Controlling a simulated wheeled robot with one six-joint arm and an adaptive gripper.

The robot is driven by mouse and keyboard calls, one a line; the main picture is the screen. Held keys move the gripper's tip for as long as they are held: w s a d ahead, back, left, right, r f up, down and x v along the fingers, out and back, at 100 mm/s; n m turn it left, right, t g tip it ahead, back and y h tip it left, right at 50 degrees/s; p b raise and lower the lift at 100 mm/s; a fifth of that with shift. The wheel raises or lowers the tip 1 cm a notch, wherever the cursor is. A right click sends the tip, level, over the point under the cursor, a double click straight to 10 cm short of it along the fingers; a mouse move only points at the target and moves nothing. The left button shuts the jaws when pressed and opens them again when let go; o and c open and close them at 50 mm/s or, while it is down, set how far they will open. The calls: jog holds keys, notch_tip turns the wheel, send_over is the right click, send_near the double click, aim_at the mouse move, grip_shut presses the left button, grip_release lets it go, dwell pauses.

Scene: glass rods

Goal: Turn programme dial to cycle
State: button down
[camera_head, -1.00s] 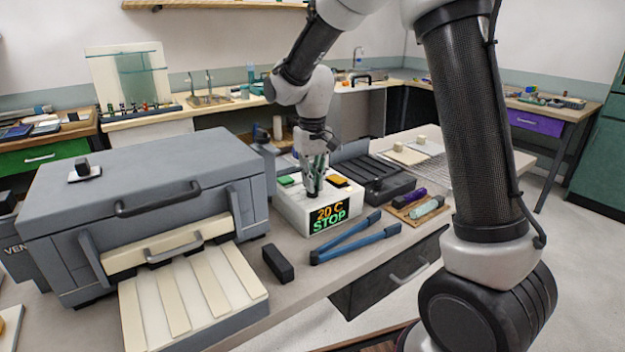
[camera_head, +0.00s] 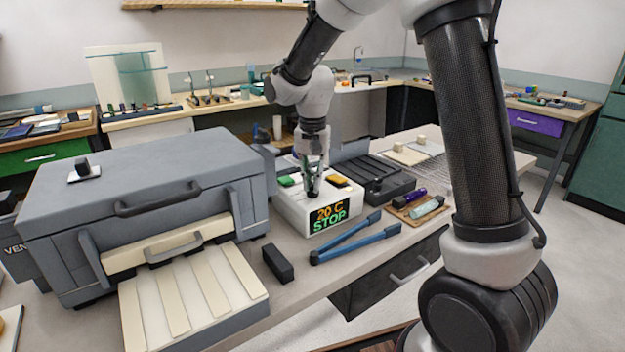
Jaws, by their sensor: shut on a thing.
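The white control box (camera_head: 291,209) stands on the bench right of the grey kiln. Its front display (camera_head: 328,217) reads "20 C" in orange and "STOP" in green. A green button (camera_head: 287,181) and an orange-yellow button (camera_head: 336,181) sit on its top. The dark programme dial (camera_head: 313,192) is on the top between them, mostly hidden by my gripper. My gripper (camera_head: 312,186) points straight down over the box, with its fingers shut on the dial. The dial's pointer and markings are too small and covered to read.
The grey kiln (camera_head: 140,170) with a slatted tray in front fills the left of the bench. A black block (camera_head: 278,263) and blue tongs (camera_head: 345,238) lie before the box. A dark tray (camera_head: 385,188) and a board with rods stand close on the right.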

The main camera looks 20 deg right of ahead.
dwell(0.4)
jog(key=c, duration=1.5)
grip_release()
jog(key=shift+r, duration=0.1)
notch_tip(320, 180, up, 12)
jog(key=shift+f, duration=0.1)
